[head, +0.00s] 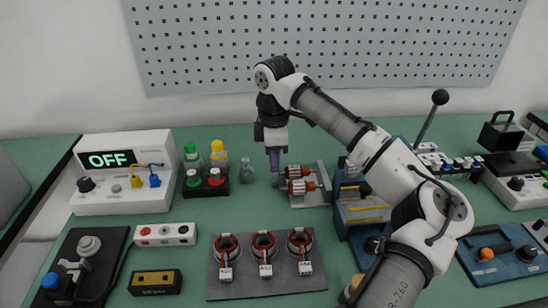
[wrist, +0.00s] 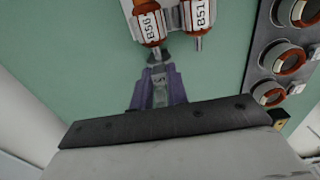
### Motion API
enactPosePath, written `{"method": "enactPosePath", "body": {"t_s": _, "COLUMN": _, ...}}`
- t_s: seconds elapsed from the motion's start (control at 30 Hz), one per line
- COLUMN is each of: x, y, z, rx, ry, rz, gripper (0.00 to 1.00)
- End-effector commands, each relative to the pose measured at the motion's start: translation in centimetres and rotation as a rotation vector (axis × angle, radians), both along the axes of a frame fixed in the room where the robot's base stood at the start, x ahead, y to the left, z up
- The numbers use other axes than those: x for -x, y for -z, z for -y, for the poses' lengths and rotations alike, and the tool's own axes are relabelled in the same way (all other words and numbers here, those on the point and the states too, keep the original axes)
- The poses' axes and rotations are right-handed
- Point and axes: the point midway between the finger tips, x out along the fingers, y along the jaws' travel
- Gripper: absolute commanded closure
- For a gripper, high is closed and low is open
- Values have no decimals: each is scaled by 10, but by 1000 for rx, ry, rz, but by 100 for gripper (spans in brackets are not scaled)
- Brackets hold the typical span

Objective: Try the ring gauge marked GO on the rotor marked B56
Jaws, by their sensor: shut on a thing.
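My gripper (head: 275,172) is shut, with purple fingers pointing down at the left end of the rotor stand. In the wrist view the fingers (wrist: 159,88) hold a small pale piece with a dark mark I cannot read, taken as the ring gauge (wrist: 160,78). A grey part lies just beyond the fingertips, at the shaft end of the rotor whose label seems to read B56 (wrist: 151,24). I cannot tell whether it is around the shaft or only in front of it. That rotor is the rear one (head: 294,171) on the stand; the rotor B51 (wrist: 201,14) lies beside it, in front (head: 300,187).
A plate with three stators (head: 265,287) lies in front. A blue device (head: 362,212) stands right of the rotor stand. Green bench is clear between stand and stators.

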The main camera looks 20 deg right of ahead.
Motion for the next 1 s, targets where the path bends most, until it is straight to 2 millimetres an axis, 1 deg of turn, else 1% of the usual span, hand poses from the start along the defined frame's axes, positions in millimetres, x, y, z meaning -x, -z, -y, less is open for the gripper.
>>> {"method": "enactPosePath", "body": {"t_s": 1.0, "x": 2, "y": 0, "z": 6, "rx": -1, "ry": 0, "rz": 0, "gripper": 100}}
